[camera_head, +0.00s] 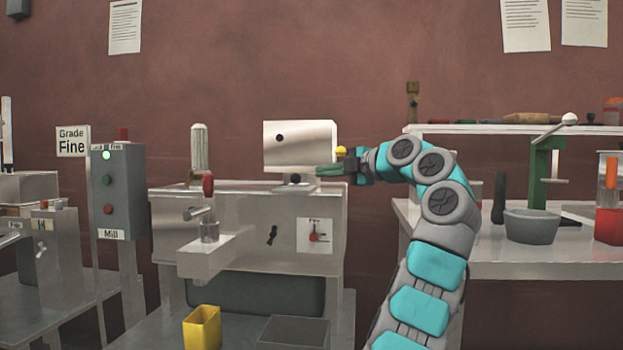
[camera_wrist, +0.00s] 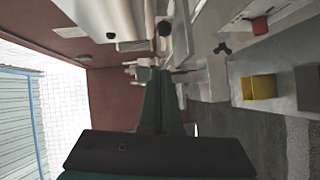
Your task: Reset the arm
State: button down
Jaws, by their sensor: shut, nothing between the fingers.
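My arm (camera_head: 430,230) rises from the bottom of the head view and bends left at the top. My gripper (camera_head: 328,171) points left, just in front of the lower right part of the white box-shaped unit (camera_head: 300,143) on the metal machine (camera_head: 265,225). Its green fingers are shut and empty. Whether they touch the unit I cannot tell. In the wrist view the shut fingers (camera_wrist: 160,85) point up the picture. A small yellow knob (camera_head: 341,151) shows just above the gripper.
A grey control box (camera_head: 120,190) labelled Mill stands left of the machine. A yellow bin (camera_head: 202,328) stands low in front, beside a grey tray (camera_head: 292,332). At right, a bench (camera_head: 480,262) carries a grey bowl (camera_head: 532,225) and a green press (camera_head: 540,175).

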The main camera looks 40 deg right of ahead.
jog(key=shift+s+d+r, duration=0.1)
jog(key=shift+s, duration=0.55)
jog(key=shift+s+d+r, duration=0.1)
jog(key=shift+s, duration=0.55)
